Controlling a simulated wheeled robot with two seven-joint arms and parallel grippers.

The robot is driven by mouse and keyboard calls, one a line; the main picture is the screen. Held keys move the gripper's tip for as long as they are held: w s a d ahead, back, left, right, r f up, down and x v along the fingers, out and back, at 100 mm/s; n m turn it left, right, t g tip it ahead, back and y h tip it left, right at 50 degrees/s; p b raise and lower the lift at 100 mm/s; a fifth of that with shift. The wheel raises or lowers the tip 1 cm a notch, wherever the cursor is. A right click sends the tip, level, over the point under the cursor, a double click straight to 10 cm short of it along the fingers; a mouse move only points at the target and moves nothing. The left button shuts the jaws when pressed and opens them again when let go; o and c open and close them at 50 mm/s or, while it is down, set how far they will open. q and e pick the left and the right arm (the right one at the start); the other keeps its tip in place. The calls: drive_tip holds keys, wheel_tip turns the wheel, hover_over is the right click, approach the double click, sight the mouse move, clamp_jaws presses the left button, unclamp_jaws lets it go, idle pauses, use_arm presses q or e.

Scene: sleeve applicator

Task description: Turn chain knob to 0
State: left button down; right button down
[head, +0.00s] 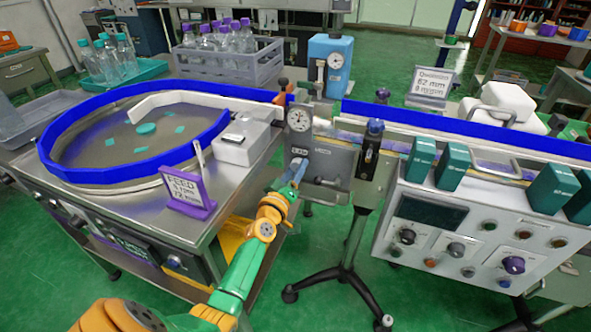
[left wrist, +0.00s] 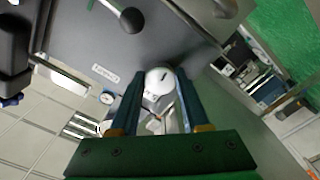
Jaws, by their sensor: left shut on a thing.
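In the head view the gripper hides the knob. A dark round knob (left wrist: 132,20) sits on the panel nearby. My right gripper is not in view.
A round table with a blue rim (head: 105,92) stands at the left, with a purple-framed FEED sign (head: 188,192). A control box with several knobs (head: 460,235) stands at the right. Green floor shows between them.

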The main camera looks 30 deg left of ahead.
use_arm(q)
drive_tip(key=n, duration=0.4)
drive_tip(key=shift+n, duration=0.3)
drive_tip(key=n, duration=0.4)
drive_tip(key=shift+n, duration=0.3)
drive_tip(key=n, duration=1.1)
drive_tip(key=shift+n+p, duration=0.3)
drive_tip(key=shift+p, duration=0.1)
drive_tip(key=n, duration=0.3)
drive_tip(key=shift+r+n+p, duration=0.1)
drive_tip(key=shift+n+p, duration=0.25)
drive_tip(key=shift+n, duration=0.05)
drive_tip(key=n+p, duration=0.1)
drive_tip(key=n, duration=0.3)
drive_tip(key=shift+n+p, duration=0.45)
drive_tip(key=shift+n, duration=1.55)
